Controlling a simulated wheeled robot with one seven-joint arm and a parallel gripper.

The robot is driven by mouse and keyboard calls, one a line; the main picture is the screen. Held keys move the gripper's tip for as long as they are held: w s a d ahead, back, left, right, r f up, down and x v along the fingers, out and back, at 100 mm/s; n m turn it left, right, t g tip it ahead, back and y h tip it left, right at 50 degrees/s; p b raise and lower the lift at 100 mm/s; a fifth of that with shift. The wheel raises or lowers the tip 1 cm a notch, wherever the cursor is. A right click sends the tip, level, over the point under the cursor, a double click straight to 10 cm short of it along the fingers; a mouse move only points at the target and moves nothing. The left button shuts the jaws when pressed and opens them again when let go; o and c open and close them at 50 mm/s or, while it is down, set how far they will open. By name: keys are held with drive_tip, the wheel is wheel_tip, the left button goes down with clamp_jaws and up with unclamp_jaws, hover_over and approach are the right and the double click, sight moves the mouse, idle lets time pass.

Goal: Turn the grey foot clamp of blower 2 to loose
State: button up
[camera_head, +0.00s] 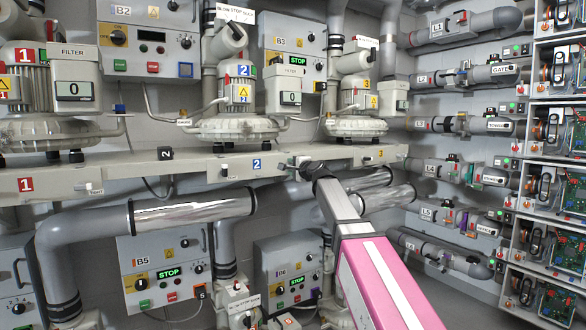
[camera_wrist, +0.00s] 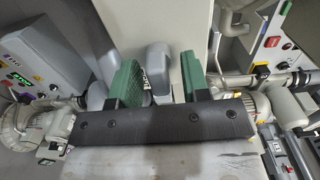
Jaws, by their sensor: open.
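Blower 2 (camera_head: 238,118), with a blue 2 plate on its motor, stands on the grey bench, whose front edge also carries a blue 2 plate (camera_head: 257,164). My gripper (camera_head: 298,162) is at the bench front, right of that plate. In the wrist view my gripper (camera_wrist: 157,85) is open, with green fingers to either side of a grey rounded handle (camera_wrist: 158,68), which looks like the foot clamp. A gap shows on its left; contact on the right cannot be told. In the head view my arm and gripper largely hide this clamp, and its setting cannot be read.
Blower 1 (camera_head: 32,100) stands left and blower 3 (camera_head: 356,105) right on the same bench (camera_head: 120,172). Another small fitting (camera_head: 226,171) sits left of the plate. Circuit racks (camera_head: 560,130) stand far right.

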clamp_jaws()
drive_tip(key=shift+n, duration=0.3)
drive_tip(key=n, duration=0.3)
drive_tip(key=shift+r, duration=0.1)
drive_tip(key=n, duration=0.5)
drive_tip(key=shift+s+a+r, duration=0.1)
drive_tip(key=shift+r, duration=0.05)
drive_tip(key=n, duration=0.4)
drive_tip(key=shift+a+r+n, duration=0.1)
drive_tip(key=shift+a+n, duration=0.05)
drive_tip(key=shift+n, duration=0.15)
drive_tip(key=shift+s+a+n, duration=0.1)
drive_tip(key=shift+s+n, duration=0.05)
drive_tip(key=shift+n, duration=2.15)
